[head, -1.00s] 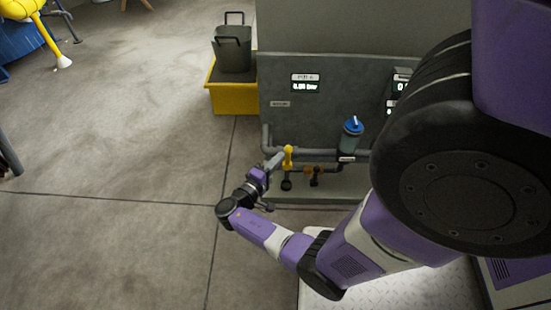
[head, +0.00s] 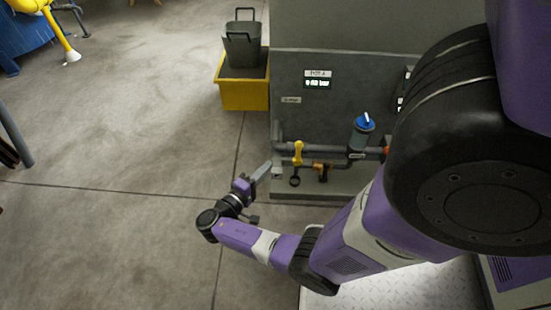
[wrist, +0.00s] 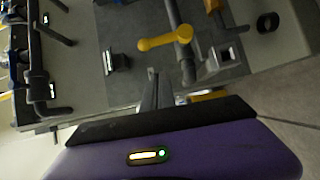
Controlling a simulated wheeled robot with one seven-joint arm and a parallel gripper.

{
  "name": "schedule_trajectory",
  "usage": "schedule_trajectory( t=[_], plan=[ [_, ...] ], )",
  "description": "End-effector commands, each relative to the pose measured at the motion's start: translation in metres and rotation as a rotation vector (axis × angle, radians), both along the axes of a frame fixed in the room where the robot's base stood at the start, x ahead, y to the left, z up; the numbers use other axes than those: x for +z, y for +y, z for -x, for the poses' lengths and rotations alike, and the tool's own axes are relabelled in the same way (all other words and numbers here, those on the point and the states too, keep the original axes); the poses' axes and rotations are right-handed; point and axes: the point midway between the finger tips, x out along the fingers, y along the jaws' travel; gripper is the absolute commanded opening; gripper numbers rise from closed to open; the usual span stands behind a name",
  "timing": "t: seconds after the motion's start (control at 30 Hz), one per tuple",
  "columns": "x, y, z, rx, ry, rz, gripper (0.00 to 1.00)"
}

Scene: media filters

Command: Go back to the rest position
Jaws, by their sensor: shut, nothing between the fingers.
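My gripper (head: 264,168) is at the end of my purple arm, in front of the lower left corner of the grey filter panel (head: 345,100). Its fingers are together and hold nothing. A yellow valve handle (head: 298,152) on the pipe stands to the right of the fingertips, apart from them. In the wrist view the fingers (wrist: 150,78) point toward the panel, and the yellow handle (wrist: 165,40) lies beyond them.
A blue-capped filter housing (head: 362,133) sits on the pipe at the right. A yellow crate (head: 243,95) with a grey bin (head: 244,47) stands left of the panel. The floor (head: 120,130) to the left is open.

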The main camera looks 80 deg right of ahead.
Motion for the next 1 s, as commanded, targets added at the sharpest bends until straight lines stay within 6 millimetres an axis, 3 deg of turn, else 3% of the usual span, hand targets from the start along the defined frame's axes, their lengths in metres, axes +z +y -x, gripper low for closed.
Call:
schedule_trajectory(
  t=[0.1, 0.3, 0.67, 0.77, 0.87, 1.0],
  plan=[
    [0.001, 0.016, -0.010, 0.004, 0.000, -0.001, 0.00],
    [0.000, 0.029, -0.017, 0.002, 0.000, 0.000, 0.00],
    [-0.004, 0.027, -0.023, 0.031, 0.010, -0.023, 0.00],
    [-0.019, 0.021, -0.043, 0.105, -0.011, -0.106, 0.00],
    [-0.036, 0.016, -0.080, 0.225, -0.103, -0.231, 0.00],
    [-0.073, 0.039, -0.115, 0.442, -0.245, -0.432, 0.00]
  ],
)
